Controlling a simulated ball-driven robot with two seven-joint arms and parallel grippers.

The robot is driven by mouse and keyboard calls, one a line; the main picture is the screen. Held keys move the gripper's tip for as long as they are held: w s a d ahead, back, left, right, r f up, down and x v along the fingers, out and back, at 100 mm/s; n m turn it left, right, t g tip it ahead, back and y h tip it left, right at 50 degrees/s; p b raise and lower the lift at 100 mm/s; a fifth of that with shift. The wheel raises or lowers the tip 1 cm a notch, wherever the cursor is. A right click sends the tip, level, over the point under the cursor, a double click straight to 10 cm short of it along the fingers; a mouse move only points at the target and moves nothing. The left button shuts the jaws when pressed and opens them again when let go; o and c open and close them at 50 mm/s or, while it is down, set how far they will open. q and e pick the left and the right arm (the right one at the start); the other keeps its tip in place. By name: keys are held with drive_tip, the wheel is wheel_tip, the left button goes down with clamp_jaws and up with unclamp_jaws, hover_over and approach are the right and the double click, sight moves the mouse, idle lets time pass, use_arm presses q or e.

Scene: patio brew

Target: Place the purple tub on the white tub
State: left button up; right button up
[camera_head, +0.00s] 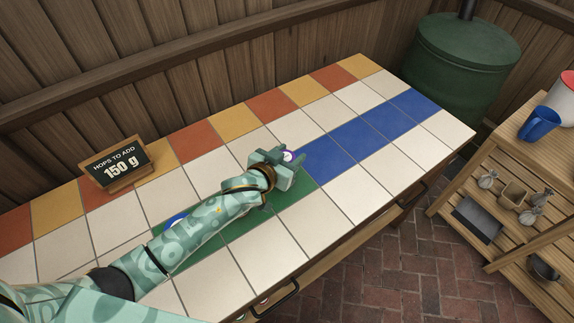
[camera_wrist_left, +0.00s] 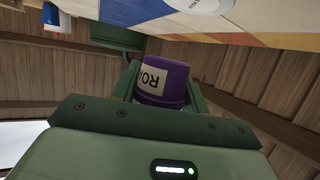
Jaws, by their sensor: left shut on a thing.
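My left gripper (camera_head: 289,170) is shut on the purple tub (camera_head: 288,155), over the far-middle part of the tiled counter. In the left wrist view the purple tub (camera_wrist_left: 168,75) sits between the fingers, with a pale label on its side. In the head view the gripper hides most of it. I cannot make out the white tub for certain. A white round thing (camera_wrist_left: 200,4) with a grey mark is cut off at the top of the left wrist view; I cannot tell whether it is the white tub. My right gripper is not in view.
A blue thing (camera_head: 175,219) shows partly behind my left arm. A sign reading 150 g (camera_head: 116,164) stands at the counter's back left. The counter's right end is clear. A green barrel (camera_head: 462,58) and a wooden shelf with a blue mug (camera_head: 539,124) stand beyond it.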

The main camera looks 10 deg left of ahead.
use_arm(q)
drive_tip(key=shift+w+a+f, duration=0.25)
drive_tip(key=shift+w+f, duration=0.2)
drive_tip(key=shift+f, duration=0.15)
drive_tip(key=f+b, duration=0.2)
drive_tip(key=f, duration=0.2)
drive_tip(key=shift+w+a+f+b, duration=0.1)
drive_tip(key=shift+w+a+b, duration=0.1)
drive_tip(key=shift+w+b, duration=0.15)
drive_tip(key=shift+r, duration=0.2)
drive_tip(key=shift+s+f, duration=0.1)
drive_tip(key=shift+f, duration=0.1)
drive_tip(key=o, duration=1)
drive_tip(key=shift+o, duration=0.2)
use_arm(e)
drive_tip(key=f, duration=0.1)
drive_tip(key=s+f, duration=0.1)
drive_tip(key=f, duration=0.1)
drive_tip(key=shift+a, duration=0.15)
